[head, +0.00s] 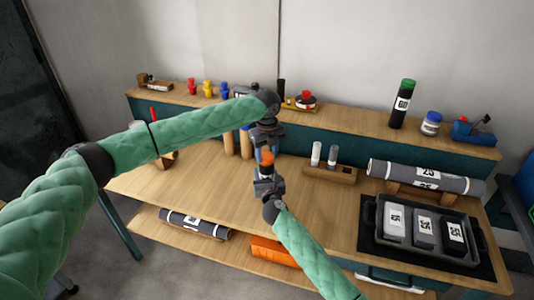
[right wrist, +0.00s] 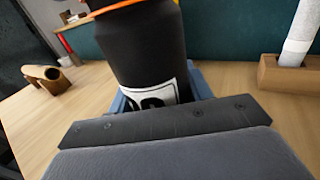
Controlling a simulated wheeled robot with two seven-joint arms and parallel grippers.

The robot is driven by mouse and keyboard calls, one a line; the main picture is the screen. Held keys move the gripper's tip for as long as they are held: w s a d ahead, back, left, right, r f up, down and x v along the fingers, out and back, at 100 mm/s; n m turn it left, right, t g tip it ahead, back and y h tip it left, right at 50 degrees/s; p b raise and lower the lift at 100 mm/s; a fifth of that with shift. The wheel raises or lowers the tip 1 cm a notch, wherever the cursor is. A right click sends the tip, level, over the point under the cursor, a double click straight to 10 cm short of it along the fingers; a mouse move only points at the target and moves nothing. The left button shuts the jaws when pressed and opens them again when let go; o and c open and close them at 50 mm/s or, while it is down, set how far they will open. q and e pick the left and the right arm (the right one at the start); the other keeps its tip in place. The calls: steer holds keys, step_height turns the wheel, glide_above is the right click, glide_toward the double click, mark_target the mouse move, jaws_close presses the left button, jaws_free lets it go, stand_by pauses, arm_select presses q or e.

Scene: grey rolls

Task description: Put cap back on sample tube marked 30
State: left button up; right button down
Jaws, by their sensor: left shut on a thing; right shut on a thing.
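My right gripper (head: 267,178) is shut on a dark tube (right wrist: 143,48) and holds it upright above the table. The tube also shows between my two grippers in the head view. Its white label (right wrist: 153,92) is mostly hidden by the gripper, so its number cannot be read. An orange cap (head: 267,157) is right at the tube's top, and its orange edge shows at the top of the right wrist view (right wrist: 112,6). My left gripper (head: 266,143) comes down from above and is shut on the cap. Whether the cap is fully seated cannot be told.
A green-capped dark tube (head: 402,103) stands on the back shelf beside a blue-lidded jar (head: 431,123). A wooden block (head: 330,173) with two pale tubes stands right of my grippers. The left tabletop is mostly clear.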

arm_select(q)
steer(key=m, duration=0.7)
steer(key=shift+a, duration=0.15)
steer(key=m, duration=0.7)
steer(key=shift+w+a+m, duration=0.1)
steer(key=shift+m, duration=0.2)
steer(key=o, duration=0.9)
steer(key=shift+o, duration=0.2)
